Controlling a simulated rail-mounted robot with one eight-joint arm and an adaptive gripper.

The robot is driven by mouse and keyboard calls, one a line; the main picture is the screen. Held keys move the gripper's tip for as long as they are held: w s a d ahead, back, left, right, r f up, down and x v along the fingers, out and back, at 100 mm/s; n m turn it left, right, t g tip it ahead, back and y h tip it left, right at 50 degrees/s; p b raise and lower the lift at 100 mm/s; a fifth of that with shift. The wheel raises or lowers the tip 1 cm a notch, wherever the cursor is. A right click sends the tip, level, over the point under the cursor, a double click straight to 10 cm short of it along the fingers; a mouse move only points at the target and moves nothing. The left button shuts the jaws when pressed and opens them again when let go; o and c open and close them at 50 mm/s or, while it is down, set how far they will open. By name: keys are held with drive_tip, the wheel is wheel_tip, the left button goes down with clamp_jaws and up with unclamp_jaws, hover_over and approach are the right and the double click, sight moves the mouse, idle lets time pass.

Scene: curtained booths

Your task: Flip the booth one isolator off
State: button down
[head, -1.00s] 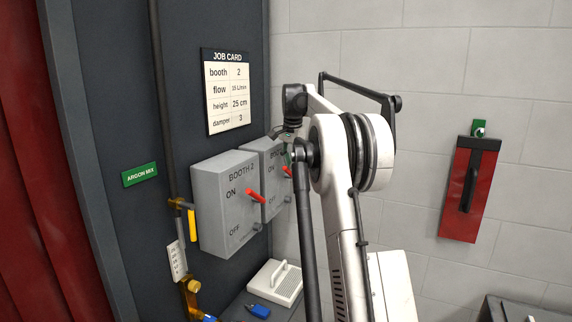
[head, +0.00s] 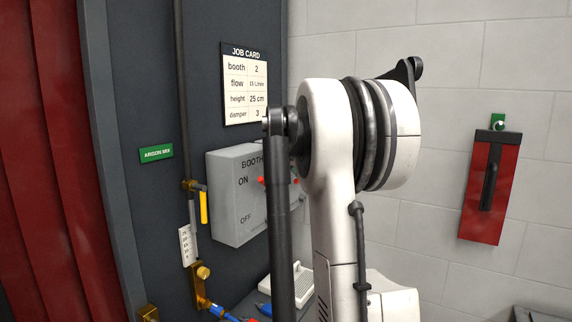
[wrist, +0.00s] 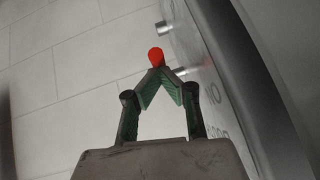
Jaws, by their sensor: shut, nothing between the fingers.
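In the head view, the grey booth 2 isolator box (head: 232,210) hangs on the dark panel, its red lever (head: 262,180) near the ON mark and partly behind my arm. The booth one box beside it is hidden by my arm; a small red spot (head: 296,181) shows there, and I cannot tell whose lever it is. In the wrist view, a grey box face (wrist: 212,110) with an ON mark runs along the right. A red lever tip (wrist: 155,57) stands just beyond my gripper (wrist: 157,69), whose fingertips are closed together. Whether they touch it is unclear.
A job card (head: 245,90) hangs above the boxes. A yellow-handled valve (head: 204,207) and brass fittings (head: 203,272) are left of booth 2's box. A white block (head: 303,282) lies below. A red holder (head: 487,190) hangs on the right wall.

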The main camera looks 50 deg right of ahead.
drive_tip(key=shift+f, duration=0.4)
idle(0.4)
drive_tip(key=d+r+v, duration=0.1)
drive_tip(key=v, duration=1.2)
drive_tip(key=shift+s+p, duration=0.2)
drive_tip(key=shift+p, duration=0.25)
drive_tip(key=shift+f, duration=0.1)
